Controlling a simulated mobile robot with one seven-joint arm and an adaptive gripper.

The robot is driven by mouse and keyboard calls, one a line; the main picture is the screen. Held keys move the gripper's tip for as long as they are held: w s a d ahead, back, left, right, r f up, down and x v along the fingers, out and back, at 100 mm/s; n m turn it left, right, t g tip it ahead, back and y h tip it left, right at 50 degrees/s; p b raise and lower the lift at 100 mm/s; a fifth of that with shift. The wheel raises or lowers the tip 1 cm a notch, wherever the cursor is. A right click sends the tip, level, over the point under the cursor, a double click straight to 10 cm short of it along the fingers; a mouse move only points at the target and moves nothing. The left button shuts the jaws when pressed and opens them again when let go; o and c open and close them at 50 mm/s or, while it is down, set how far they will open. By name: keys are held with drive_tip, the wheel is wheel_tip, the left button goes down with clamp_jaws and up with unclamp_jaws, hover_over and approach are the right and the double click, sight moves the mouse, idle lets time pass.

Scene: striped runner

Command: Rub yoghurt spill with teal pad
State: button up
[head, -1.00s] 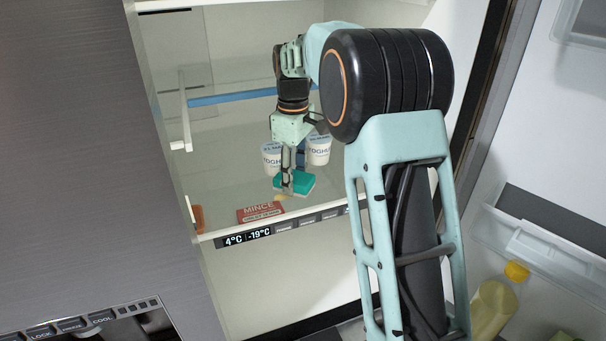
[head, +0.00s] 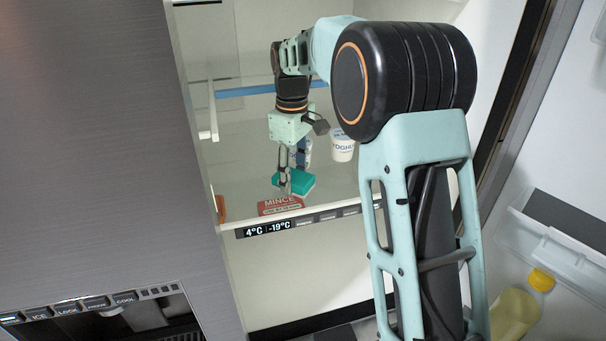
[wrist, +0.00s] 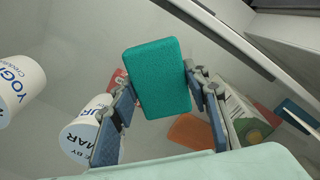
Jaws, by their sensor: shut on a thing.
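The teal pad (head: 301,182) is held in my gripper (head: 286,183), low over the glass fridge shelf, just behind the mince pack (head: 275,206). In the wrist view the pad (wrist: 160,75) sits between the two fingers of my gripper (wrist: 160,88), which are shut on its sides. Whether the pad touches the shelf I cannot tell. I cannot make out the yoghurt spill in either view; the pad and gripper may hide it.
A yoghurt pot (head: 342,149) stands right of my gripper; a second pot (wrist: 80,135) is close to one finger. A carton (wrist: 243,115) and an orange item (wrist: 190,131) lie near the other finger. A blue-edged shelf (head: 245,90) is above.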

drive_tip(key=shift+s+a+f, duration=0.15)
drive_tip(key=shift+s+a, duration=0.1)
drive_tip(key=shift+a, duration=0.45)
drive_tip(key=shift+w+r, duration=0.15)
drive_tip(key=shift+r, duration=0.4)
drive_tip(key=shift+d+r, duration=0.1)
drive_tip(key=shift+r, duration=2.45)
drive_tip(key=shift+r, duration=0.1)
